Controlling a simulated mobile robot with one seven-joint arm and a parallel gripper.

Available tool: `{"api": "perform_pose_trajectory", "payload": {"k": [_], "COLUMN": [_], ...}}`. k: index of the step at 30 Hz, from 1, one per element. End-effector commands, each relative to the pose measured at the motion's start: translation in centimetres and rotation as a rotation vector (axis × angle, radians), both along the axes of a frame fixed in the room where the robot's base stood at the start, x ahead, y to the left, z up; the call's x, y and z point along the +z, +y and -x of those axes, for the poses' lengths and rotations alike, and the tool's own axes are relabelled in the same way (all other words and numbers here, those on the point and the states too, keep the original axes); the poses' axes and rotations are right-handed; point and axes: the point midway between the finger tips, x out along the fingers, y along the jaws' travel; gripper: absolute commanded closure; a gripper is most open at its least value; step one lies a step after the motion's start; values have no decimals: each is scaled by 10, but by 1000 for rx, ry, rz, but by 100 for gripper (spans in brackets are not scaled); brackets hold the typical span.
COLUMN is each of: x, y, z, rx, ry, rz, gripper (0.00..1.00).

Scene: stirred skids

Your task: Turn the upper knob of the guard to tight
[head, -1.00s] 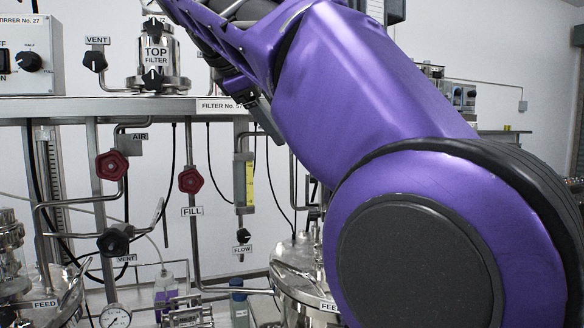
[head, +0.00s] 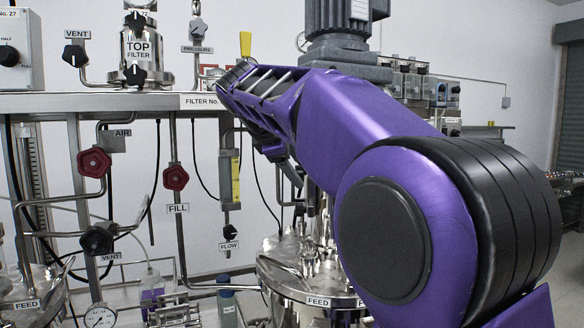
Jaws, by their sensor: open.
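No part labelled as a guard can be read in the head view. The steel top filter (head: 146,50) stands upright on the shelf at the upper left. It has a black upper knob (head: 135,19) and a black lower knob (head: 135,73). Whether this is the task's guard I cannot tell. My purple arm crosses the right and middle. Its folded end covers part of the shelf edge. My gripper (head: 290,172) seems to show as a small dark part below the folded arm, open, with its fingertips hard to make out. It is apart from the top filter's knobs.
The shelf (head: 95,104) runs across the left. Red valve knobs (head: 94,162) and a flow gauge (head: 229,180) hang below it. A steel vessel (head: 290,270) stands below my arm. A grey motor (head: 343,45) is behind it.

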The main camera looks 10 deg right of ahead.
Motion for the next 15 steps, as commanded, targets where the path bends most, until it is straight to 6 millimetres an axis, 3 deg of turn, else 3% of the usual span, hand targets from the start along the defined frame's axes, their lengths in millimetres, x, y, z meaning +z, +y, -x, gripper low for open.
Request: {"api": "perform_pose_trajectory", "payload": {"k": [9, 15], "x": [-2, -2], "y": [-1, -1], "z": [-2, -2], "rx": [0, 0], "ry": [0, 0], "rz": [0, 0], "gripper": [32, 68]}}
